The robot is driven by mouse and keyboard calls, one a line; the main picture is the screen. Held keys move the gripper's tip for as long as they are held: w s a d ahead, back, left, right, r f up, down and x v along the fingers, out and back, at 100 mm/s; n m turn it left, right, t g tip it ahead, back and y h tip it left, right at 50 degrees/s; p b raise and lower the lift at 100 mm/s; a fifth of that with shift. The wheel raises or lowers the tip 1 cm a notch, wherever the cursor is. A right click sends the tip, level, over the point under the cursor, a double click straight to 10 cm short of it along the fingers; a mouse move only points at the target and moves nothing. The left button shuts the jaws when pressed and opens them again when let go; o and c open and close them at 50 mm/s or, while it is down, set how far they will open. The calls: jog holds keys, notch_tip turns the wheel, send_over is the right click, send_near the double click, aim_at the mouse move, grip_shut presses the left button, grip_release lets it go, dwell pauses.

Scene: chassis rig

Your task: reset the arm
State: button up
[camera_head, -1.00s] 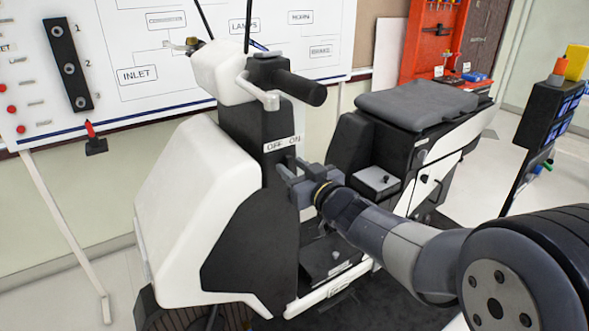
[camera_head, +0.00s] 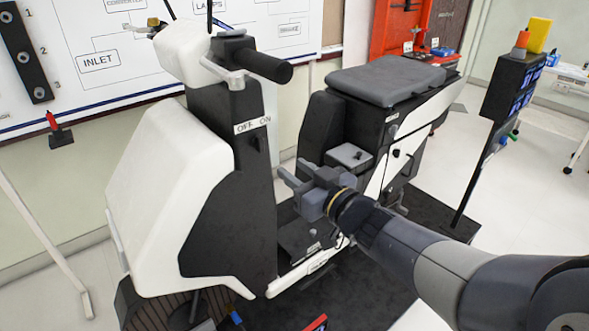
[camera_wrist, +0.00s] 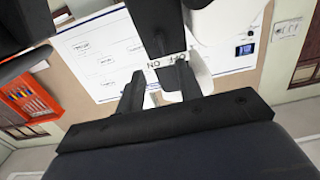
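My gripper (camera_head: 290,177) is in the middle of the head view, in front of the scooter's black front column and apart from it. Its two fingers are spread with nothing seen between them. The wrist view also shows the spread fingers of my gripper (camera_wrist: 160,91), with the OFF/ON label (camera_wrist: 167,60) beyond them, upside down. In the head view the OFF/ON label (camera_head: 252,125) is on the column, with a small dark switch (camera_head: 257,143) just below it. My arm reaches in from the lower right.
The scooter's white front shield (camera_head: 165,200) and handlebar (camera_head: 262,65) stand left of and above my gripper. Its seat (camera_head: 385,80) is behind. A black panel with screens (camera_head: 515,85) stands at the right. A wiring board (camera_head: 110,50) hangs on the wall. Floor is open at the right.

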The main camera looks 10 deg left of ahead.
aim_at(262, 147)
jog(key=shift+w+a, duration=0.1)
jog(key=x, duration=1)
jog(key=shift+w+a, duration=0.2)
jog(key=shift+w, duration=0.1)
jog(key=shift+s, duration=0.1)
